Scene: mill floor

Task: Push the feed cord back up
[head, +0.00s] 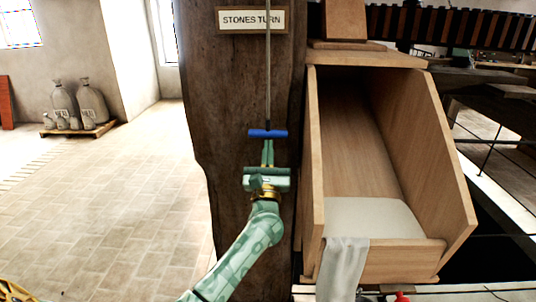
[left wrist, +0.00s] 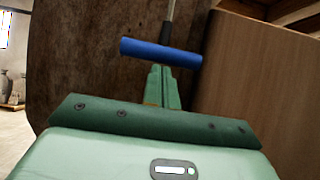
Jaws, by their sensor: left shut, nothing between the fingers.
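The feed cord (head: 268,80) hangs straight down the front of a dark wooden post and ends in a blue crossbar handle (head: 267,133). The handle also shows in the left wrist view (left wrist: 160,53), with the cord (left wrist: 168,22) rising above it. My left gripper (head: 267,143) is shut and empty, pointing up, with its fingertips right under the middle of the blue handle. In the left wrist view its fingers (left wrist: 160,72) reach the handle's lower edge; I cannot tell if they touch it. My right gripper is not in view.
A sign reading "STONES TURN" (head: 252,19) is on the post (head: 225,90). A wooden chute (head: 445,190) with a pale heap (head: 372,218) and a hanging cloth (head: 342,270) stands close on the right. Sacks (head: 92,103) sit far left; the floor (head: 130,190) there is clear.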

